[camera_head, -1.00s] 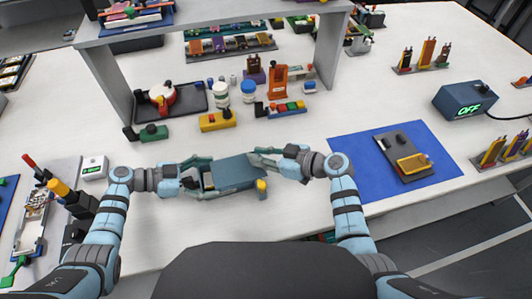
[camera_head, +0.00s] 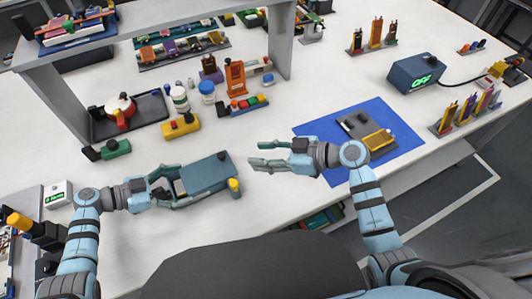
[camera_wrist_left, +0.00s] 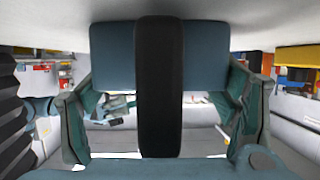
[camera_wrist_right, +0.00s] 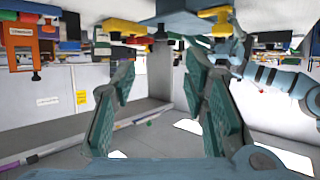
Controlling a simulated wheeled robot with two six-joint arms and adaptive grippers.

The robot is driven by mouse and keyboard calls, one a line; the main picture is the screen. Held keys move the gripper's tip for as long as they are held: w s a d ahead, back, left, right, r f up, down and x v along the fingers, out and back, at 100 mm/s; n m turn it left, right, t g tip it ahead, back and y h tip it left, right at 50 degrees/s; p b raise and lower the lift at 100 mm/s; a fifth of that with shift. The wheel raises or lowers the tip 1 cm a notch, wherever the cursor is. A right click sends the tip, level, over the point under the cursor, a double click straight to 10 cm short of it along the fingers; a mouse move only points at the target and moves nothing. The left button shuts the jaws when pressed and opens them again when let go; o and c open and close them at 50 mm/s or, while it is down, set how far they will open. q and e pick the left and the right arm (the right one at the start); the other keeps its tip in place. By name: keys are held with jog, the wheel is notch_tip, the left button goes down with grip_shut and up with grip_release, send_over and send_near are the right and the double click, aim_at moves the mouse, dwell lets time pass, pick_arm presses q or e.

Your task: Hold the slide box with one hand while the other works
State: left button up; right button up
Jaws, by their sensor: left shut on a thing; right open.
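The slide box (camera_head: 208,174) is a blue-grey box with a dark block on top, at the near middle of the white table in the head view. My left gripper (camera_head: 180,185) is shut on it from the left, with a finger along each long side. In the left wrist view the slide box (camera_wrist_left: 112,58) spans between the fingers, partly hidden by a dark upright bar. A yellow knob (camera_head: 234,184) is at its right end. My right gripper (camera_head: 256,154) is open and empty, a short way right of the box. Its fingers are apart in the right wrist view (camera_wrist_right: 160,100).
A blue mat (camera_head: 408,122) with a grey and yellow fixture (camera_head: 372,134) lies right of my right gripper. A box reading OFF (camera_head: 417,74) stands beyond it. A yellow block (camera_head: 181,126), white jars and a shelf (camera_head: 150,23) stand behind the slide box.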

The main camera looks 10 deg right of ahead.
jog(key=shift+s+d+r, duration=0.25)
jog(key=shift+d, duration=0.15)
jog(key=shift+c, duration=0.5)
